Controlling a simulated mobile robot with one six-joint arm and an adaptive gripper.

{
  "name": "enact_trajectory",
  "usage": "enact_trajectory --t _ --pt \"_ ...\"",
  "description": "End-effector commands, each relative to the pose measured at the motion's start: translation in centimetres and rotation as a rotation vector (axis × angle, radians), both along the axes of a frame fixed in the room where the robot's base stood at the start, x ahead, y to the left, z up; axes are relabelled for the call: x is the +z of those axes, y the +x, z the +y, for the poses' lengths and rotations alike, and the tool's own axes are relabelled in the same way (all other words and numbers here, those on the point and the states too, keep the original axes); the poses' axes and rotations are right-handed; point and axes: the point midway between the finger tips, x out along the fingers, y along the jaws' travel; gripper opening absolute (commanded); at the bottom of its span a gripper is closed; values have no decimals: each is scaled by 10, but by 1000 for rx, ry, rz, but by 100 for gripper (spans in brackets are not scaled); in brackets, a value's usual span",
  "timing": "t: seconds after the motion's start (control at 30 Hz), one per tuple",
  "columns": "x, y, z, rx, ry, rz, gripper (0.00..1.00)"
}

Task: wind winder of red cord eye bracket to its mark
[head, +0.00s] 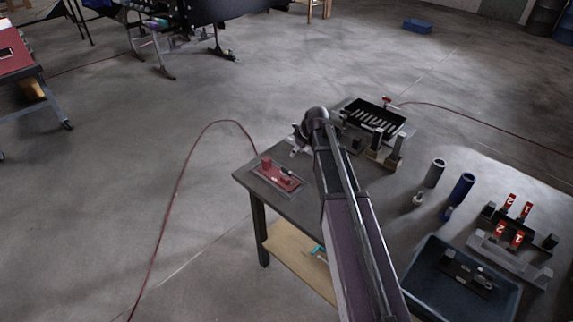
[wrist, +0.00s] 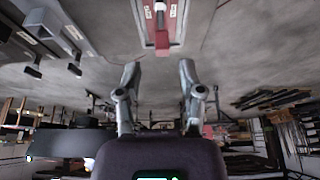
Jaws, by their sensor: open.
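A red bracket-like device (head: 268,168) sits on a flat plate near the left corner of the dark table; it carries small dark and pale parts. I cannot tell which part is the winder, and I can make out no mark. In the head view my gripper (head: 298,141) is small, partly hidden by my arm, above the table behind the red device. They look apart.
A red cord (head: 182,165) loops over the floor to the table's far left edge. A black slotted tray (head: 372,118) stands at the back, with upright blocks (head: 393,152) before it. Cylinders (head: 436,172), red-tagged fixtures (head: 515,236) and a dark bin (head: 416,280) fill the right.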

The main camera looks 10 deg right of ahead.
Motion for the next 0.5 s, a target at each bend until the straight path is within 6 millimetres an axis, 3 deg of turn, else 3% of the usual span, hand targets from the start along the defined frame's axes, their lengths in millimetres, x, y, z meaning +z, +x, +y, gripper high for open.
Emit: enact_trajectory --t 0.5 --pt "-5 1 1 0 -1 1 50"
